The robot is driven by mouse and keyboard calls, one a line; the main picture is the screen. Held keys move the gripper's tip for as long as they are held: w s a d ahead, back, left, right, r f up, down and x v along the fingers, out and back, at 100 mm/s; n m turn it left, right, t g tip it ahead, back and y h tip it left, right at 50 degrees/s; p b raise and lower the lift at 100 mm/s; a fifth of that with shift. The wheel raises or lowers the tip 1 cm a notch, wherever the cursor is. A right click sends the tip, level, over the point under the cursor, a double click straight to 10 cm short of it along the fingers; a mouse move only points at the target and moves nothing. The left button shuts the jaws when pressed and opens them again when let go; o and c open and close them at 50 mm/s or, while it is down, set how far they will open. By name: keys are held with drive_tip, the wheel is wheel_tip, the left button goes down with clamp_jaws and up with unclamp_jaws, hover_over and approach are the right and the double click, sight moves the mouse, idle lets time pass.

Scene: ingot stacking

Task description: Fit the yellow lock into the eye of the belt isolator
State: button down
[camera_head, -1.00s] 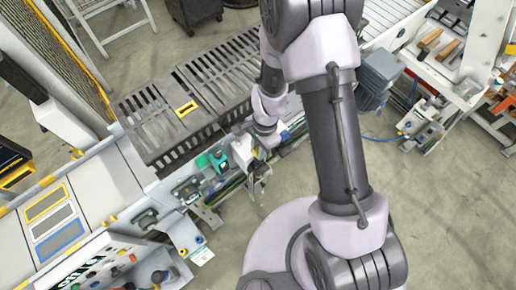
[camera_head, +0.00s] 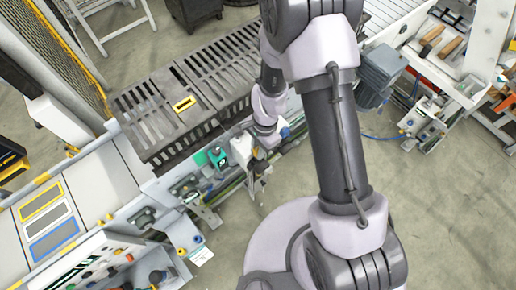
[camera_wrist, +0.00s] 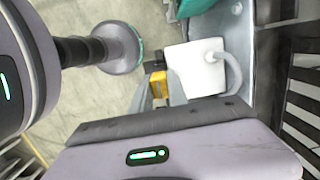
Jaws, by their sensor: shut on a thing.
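My gripper (camera_wrist: 160,92) is shut on the yellow lock (camera_wrist: 158,83), which sits between its two grey fingers in the wrist view. A dark part shows just beyond the lock's yellow body. A white box (camera_wrist: 196,69) with a grey bent conduit is close to the right of the lock; it may be the belt isolator. Its eye cannot be made out, and I cannot tell whether the lock touches the box. In the head view my gripper (camera_head: 257,180) hangs at the conveyor's side, next to the white box (camera_head: 240,150). The lock is too small to tell there.
A teal unit (camera_head: 217,158) sits on the conveyor side just left of the white box. Dark slatted grates (camera_head: 150,118) cover the conveyor behind, with a yellow-framed tag (camera_head: 184,103) on them. A grey motor (camera_head: 381,70) stands to the right. The floor in front is clear.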

drive_tip(key=c, duration=1.2)
unclamp_jaws()
wheel_tip(320, 180, up, 17)
drive_tip(key=w+d+p, duration=0.1)
drive_tip(key=d+p, duration=0.1)
drive_tip(key=p, duration=0.1)
drive_tip(key=shift+w, duration=0.2)
drive_tip(key=shift+r, duration=0.1)
